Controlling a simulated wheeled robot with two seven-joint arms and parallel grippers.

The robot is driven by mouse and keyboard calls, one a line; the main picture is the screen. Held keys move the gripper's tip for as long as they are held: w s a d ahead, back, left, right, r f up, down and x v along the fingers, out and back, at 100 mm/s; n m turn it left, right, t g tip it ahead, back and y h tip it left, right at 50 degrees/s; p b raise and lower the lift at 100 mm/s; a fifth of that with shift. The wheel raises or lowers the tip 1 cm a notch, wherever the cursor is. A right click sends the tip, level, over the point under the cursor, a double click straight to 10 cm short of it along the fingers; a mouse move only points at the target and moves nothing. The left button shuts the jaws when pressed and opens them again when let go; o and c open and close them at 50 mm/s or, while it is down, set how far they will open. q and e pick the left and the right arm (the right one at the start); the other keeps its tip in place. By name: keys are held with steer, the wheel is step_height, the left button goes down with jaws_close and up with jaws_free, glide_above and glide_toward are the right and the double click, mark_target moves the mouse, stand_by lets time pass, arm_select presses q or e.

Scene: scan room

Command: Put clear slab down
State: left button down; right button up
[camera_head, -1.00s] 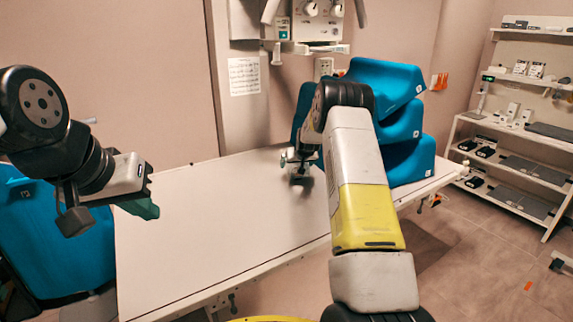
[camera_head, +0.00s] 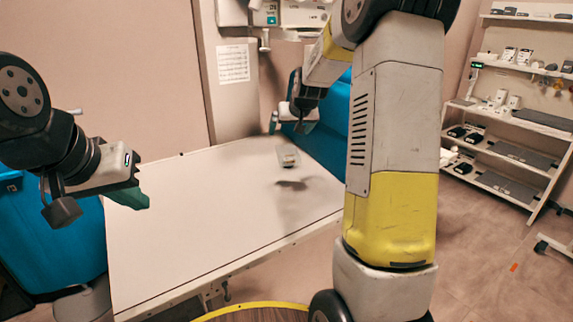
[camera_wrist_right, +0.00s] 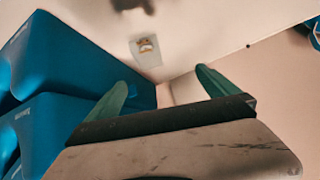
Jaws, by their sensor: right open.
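The clear slab (camera_head: 288,157) lies on the white table, towards its far right part. It looks small and see-through, with a paler, brownish patch; it also shows beyond the fingers in the right wrist view (camera_wrist_right: 146,48). My right gripper (camera_head: 292,124) is above the table, apart from the slab, on its far side. In the right wrist view its green fingers (camera_wrist_right: 162,86) are spread with nothing between them. My left gripper (camera_head: 128,198) hangs over the table's left edge, with a green finger showing; its opening cannot be made out.
The white table (camera_head: 190,225) is mostly bare. Blue cushions (camera_head: 335,125) stand at its far right, partly hidden by my right arm; they also fill the left of the right wrist view (camera_wrist_right: 65,70). A shelf rack (camera_head: 510,140) stands at the right.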

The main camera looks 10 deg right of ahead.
steer(key=s+a+r, duration=0.3)
steer(key=s+r, duration=0.3)
steer(key=s, duration=0.4)
steer(key=s+a+g+y, duration=0.1)
steer(key=s+a, duration=0.1)
steer(key=s, duration=1.2)
steer(key=s+a+n+g, duration=0.1)
steer(key=s+a, duration=0.1)
steer(key=s, duration=1.2)
steer(key=shift+s+a+r+y, duration=0.2)
steer(key=shift+s+a+y, duration=0.15)
steer(key=shift+a+y, duration=0.05)
